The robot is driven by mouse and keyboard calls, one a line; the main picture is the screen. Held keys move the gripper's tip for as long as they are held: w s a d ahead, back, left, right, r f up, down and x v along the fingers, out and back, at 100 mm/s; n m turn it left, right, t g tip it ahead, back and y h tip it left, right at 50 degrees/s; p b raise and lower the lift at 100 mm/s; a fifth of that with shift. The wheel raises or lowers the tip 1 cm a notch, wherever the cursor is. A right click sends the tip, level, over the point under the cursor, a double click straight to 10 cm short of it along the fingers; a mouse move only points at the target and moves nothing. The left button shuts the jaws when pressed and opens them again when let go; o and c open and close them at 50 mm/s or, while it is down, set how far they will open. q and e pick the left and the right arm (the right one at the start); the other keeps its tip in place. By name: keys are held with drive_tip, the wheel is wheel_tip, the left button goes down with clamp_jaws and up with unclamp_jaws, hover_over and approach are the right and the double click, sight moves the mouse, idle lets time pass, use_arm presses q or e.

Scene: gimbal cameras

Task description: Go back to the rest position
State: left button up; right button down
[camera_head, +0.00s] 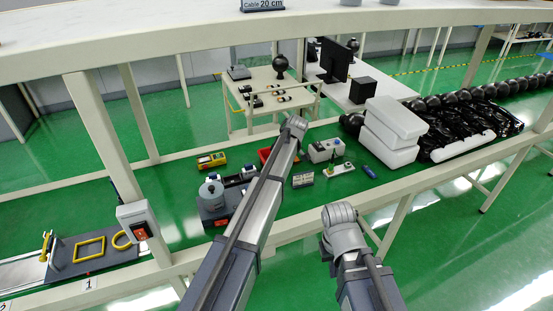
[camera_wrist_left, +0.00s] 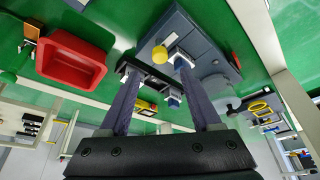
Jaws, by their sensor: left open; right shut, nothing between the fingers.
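My left gripper (camera_wrist_left: 157,72) is open in the left wrist view, with its two dark fingers apart and nothing held between them. Beyond the fingertips are a blue-grey device (camera_wrist_left: 205,55) with a yellow knob and, to the left, a red bin (camera_wrist_left: 72,60). In the head view my left arm reaches up over the workbench, and its gripper is hidden there. My right gripper (camera_head: 340,214) is at the end of the arm in the lower middle of the head view, shut and empty, with its fingers hard to make out. It is over the bench's front edge.
In the head view, white boxes (camera_head: 391,135) and black bags (camera_head: 465,125) lie on the right. A red switch box (camera_head: 139,220) is on the left post. A white beam (camera_head: 190,35) crosses above. Green floor (camera_head: 450,240) is clear at lower right.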

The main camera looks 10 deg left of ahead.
use_arm(q)
drive_tip(key=s+d+m+h, duration=0.1)
drive_tip(key=s+d+m, duration=0.3)
drive_tip(key=s, duration=0.8)
drive_tip(key=s+d+f+m+h, duration=0.1)
drive_tip(key=s+d+m, duration=0.3)
drive_tip(key=s+m, duration=0.5)
drive_tip(key=s+d+m+g+h, duration=0.1)
drive_tip(key=s+d+m, duration=0.4)
drive_tip(key=s, duration=1)
drive_tip(key=shift+f+m, duration=0.25)
drive_tip(key=shift+m, duration=0.65)
